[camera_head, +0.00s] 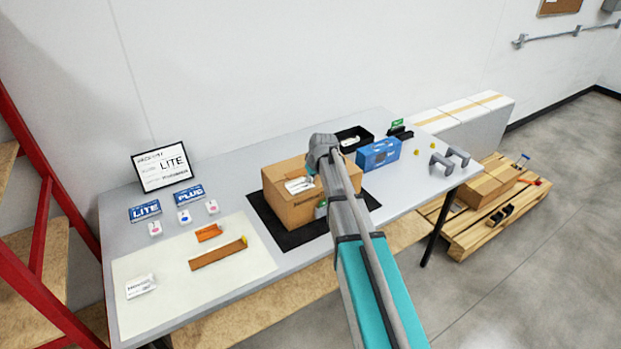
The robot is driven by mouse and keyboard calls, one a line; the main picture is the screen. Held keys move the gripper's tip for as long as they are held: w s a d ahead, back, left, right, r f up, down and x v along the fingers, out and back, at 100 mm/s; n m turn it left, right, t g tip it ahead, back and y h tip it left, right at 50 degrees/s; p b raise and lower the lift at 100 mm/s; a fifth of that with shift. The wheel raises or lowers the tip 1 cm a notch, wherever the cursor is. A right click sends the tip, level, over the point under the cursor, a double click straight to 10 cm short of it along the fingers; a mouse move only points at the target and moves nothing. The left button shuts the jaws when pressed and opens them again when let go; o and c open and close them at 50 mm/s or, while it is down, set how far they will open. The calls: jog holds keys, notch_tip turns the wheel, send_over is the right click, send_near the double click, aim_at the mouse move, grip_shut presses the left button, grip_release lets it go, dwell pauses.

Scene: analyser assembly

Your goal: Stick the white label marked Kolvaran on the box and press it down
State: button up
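A brown cardboard box (288,212) stands on a black mat (264,210) in the middle of the table. A white patch with dark marks (298,186) shows at the top of the box, just left of my gripper; I cannot tell if it is a label or whether it lies flat. My gripper (312,178) is over the box's top, pointing down, with its fingers mostly hidden by the arm. A white piece with print (140,286) lies on the cream mat at the front left; its print is too small to read.
The cream mat (230,275) also bears an orange tool (209,232) and a brown bar (217,254). LITE (145,211) and PLUS (188,195) cards and a framed sign (162,167) are behind. A blue box (378,154) and black tray (353,139) stand right of the cardboard box.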

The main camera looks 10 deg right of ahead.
jog(key=o, duration=0.4)
jog(key=shift+r, duration=0.1)
jog(key=shift+r+p, duration=3.45)
jog(key=shift+p, duration=0.05)
jog(key=shift+s, duration=0.1)
jog(key=c, duration=0.3)
jog(key=shift+s+a+f, duration=0.1)
jog(key=shift+s, duration=0.25)
jog(key=shift+c, duration=1.1)
jog(key=s+a+m+g, duration=0.1)
jog(key=s, duration=0.8)
jog(key=s+a+f+m+g+h, duration=0.1)
jog(key=s, duration=0.9)
jog(key=s+a+m+g, duration=0.1)
jog(key=s+a+g, duration=0.1)
jog(key=s, duration=0.8)
jog(key=shift+s+f+m, duration=0.1)
jog(key=shift+f+m, duration=0.1)
jog(key=shift+m, duration=0.1)
grip_shut()
